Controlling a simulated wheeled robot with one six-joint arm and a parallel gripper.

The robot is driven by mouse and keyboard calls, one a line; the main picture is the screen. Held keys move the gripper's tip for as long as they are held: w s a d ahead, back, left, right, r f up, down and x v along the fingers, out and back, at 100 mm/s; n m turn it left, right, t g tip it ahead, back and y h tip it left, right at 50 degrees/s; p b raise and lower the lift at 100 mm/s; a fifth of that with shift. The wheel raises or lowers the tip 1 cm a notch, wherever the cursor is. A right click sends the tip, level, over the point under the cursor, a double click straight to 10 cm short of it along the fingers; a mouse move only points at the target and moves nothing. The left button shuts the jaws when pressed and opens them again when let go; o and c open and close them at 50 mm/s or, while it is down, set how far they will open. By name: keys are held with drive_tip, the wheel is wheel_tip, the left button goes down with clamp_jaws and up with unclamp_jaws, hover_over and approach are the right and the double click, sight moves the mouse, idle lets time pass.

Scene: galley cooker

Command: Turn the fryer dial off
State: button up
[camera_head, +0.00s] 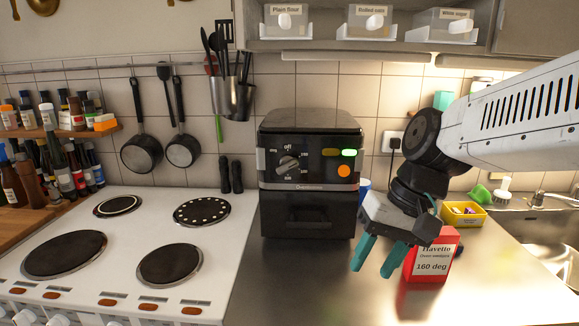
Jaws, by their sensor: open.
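The black fryer (310,212) stands on the metal counter at the back, in the middle of the head view. Its grey round dial (288,165) is on the upper left of its front, with "off" printed above it. The dial's pointer is tilted, not straight up at "off". A green light (349,153) and an orange light (344,171) glow on the right of the panel. My gripper (380,262) is open and empty, with teal fingers pointing down.
A yellow tray (464,213) and the sink (545,240) are to the right. The white hob (130,240) is to the left. Utensils hang above. The counter before the fryer is clear.

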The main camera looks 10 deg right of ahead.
drive_tip(key=w+a+r+m+t+y, duration=0.1)
drive_tip(key=w+a+r+t+y, duration=0.1)
drive_tip(key=w, duration=0.7)
drive_tip(key=w+a+r+m+t+y, duration=0.1)
drive_tip(key=w+r+m+t+y, duration=0.15)
drive_tip(key=w, duration=0.55)
drive_tip(key=t+y, duration=0.1)
drive_tip(key=t, duration=0.2)
approach(298, 162)
drive_tip(key=x, duration=0.4)
drive_tip(key=shift+a+f, duration=0.2)
drive_tip(key=shift+a, duration=0.1)
drive_tip(key=shift+w, duration=0.15)
drive_tip(key=x, duration=0.7)
drive_tip(key=shift+w+a+f, duration=0.1)
drive_tip(key=shift+a, duration=0.15)
drive_tip(key=c, duration=0.7)
